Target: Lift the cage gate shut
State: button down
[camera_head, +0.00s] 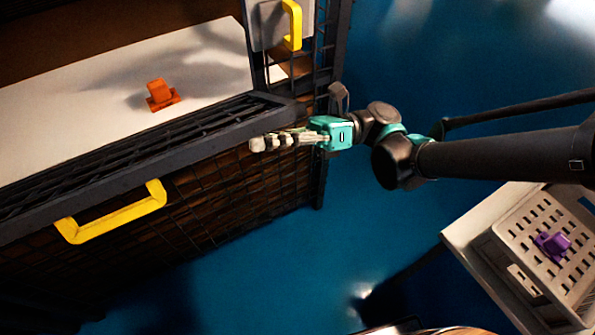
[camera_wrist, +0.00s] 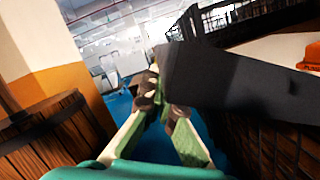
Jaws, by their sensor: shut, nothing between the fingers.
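The cage gate (camera_head: 215,128) is a dark mesh panel with a thick frame bar. It slopes out along the front of the cage, below the opening, and is not upright. A yellow handle (camera_head: 112,214) sits on its outer side. My gripper (camera_head: 255,143) is shut and empty, beside the right end of the gate's bar. In the wrist view the fingertips of my gripper (camera_wrist: 163,98) are close to the dark bar (camera_wrist: 235,82). I cannot tell whether they touch it.
An orange object (camera_head: 160,95) rests on the white cage floor (camera_head: 60,135). A grey panel with another yellow handle (camera_head: 292,25) is at the cage's upper right. A purple object (camera_head: 553,244) sits in a beige crate (camera_head: 520,285) at lower right. Blue floor (camera_head: 250,270) is clear between.

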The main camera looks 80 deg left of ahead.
jog(key=a+r+m, duration=0.1)
jog(key=r, duration=0.1)
jog(key=s+a+r+m, duration=0.1)
jog(key=a+r, duration=0.1)
jog(key=r, duration=0.1)
jog(key=a+r+m+y, duration=0.1)
jog(key=a+r, duration=0.1)
jog(key=r, duration=0.1)
jog(key=shift+s+a+m, duration=0.25)
jog(key=shift+s+m, duration=0.05)
jog(key=s+a+r, duration=0.3)
jog(key=a+r, duration=0.4)
jog(key=a, duration=0.4)
jog(key=shift+f, duration=0.1)
